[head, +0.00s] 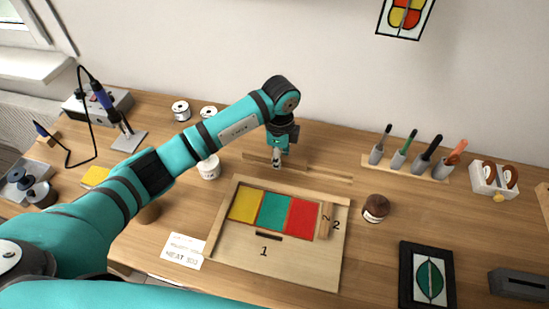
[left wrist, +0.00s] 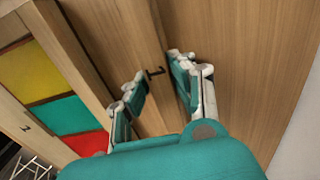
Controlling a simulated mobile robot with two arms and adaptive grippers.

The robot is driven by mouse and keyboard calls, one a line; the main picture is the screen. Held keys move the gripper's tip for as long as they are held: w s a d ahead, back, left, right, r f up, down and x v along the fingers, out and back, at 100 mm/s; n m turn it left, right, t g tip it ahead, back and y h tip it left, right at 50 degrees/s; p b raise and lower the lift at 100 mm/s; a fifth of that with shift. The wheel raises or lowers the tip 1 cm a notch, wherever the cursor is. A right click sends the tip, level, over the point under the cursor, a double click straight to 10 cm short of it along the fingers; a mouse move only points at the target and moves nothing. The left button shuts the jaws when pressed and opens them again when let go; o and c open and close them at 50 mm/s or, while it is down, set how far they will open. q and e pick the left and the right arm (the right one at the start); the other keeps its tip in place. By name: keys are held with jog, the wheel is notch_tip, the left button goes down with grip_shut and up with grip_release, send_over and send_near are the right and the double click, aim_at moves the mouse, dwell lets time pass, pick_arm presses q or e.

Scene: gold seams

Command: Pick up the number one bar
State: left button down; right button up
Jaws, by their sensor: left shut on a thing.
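The number one bar (head: 257,158) is a long, thin wooden strip behind the board in the head view. I cannot tell whether the bar is clear of the table. The wooden board (head: 215,235) holds yellow, green and red panes, with printed "1" and "2". A bar marked 2 (head: 325,221) lies beside the red pane. My right gripper is not in view.
A brown jar (head: 375,208) stands right of the board. A white jar (head: 209,167) is near my left forearm. A tool rack (head: 407,168) and a white box (head: 493,180) stand at the back right. A dark-framed leaf panel (head: 427,276) lies front right.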

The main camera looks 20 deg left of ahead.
pick_arm(q)
jog(key=shift+r, duration=0.1)
dwell(0.3)
jog(key=shift+r, duration=0.45)
jog(key=r, duration=0.1)
jog(key=r+b, duration=0.1)
jog(key=shift+s+d+r, duration=0.2)
jog(key=shift+d+r, duration=0.05)
jog(key=shift+r, duration=0.15)
jog(key=s+d, duration=0.3)
jog(key=s+d+r+b, duration=0.1)
jog(key=s+d, duration=0.2)
jog(key=s, duration=0.1)
jog(key=s+d+b, duration=0.1)
jog(key=s+d, duration=0.2)
jog(key=s, duration=0.1)
jog(key=shift+d+r, duration=0.3)
jog(key=shift+s+d+r, duration=0.3)
jog(key=shift+r, duration=0.1)
